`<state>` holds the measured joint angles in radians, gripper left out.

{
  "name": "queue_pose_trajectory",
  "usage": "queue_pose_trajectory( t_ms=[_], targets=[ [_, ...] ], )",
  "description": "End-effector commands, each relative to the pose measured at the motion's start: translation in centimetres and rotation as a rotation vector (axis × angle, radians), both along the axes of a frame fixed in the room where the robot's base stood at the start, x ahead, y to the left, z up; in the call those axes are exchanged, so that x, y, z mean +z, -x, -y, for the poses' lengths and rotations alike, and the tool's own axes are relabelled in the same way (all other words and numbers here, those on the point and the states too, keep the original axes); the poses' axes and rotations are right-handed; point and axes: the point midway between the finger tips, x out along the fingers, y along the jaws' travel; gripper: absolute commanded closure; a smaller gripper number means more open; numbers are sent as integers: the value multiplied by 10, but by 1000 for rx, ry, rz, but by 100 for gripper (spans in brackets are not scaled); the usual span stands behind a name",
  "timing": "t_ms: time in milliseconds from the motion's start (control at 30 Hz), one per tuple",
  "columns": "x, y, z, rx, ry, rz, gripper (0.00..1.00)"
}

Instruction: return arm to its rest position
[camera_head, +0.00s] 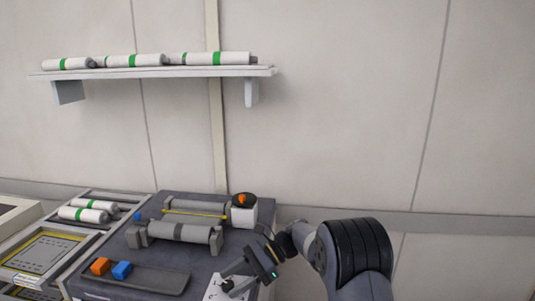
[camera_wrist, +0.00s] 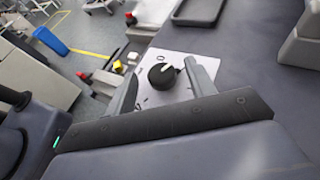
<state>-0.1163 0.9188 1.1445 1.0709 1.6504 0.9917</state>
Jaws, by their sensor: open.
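My gripper (camera_head: 227,278) is at the front right of the dark worktop (camera_head: 215,259), over a white plate (camera_head: 213,290). In the wrist view my gripper (camera_wrist: 163,82) has its two grey fingers spread apart with nothing held. A round black knob (camera_wrist: 161,77) with a white mark shows between the fingers, on the white plate (camera_wrist: 205,66). How far the fingertips are above the knob cannot be told. My arm reaches in from the lower right and is bent low near the worktop's right edge.
A grey roller unit (camera_head: 180,232) and a white block with an orange-topped black knob (camera_head: 243,209) stand behind my gripper. A wall shelf (camera_head: 150,72) carries white rolls. The wall area at right is clear.

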Motion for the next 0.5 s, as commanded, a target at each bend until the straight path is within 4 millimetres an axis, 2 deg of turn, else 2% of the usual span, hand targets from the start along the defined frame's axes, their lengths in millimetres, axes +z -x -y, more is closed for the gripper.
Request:
queue_pose_trajectory(
  t_ms=[500],
  targets=[
    [-3,7,2,-345,-1,1,48]
  ],
)
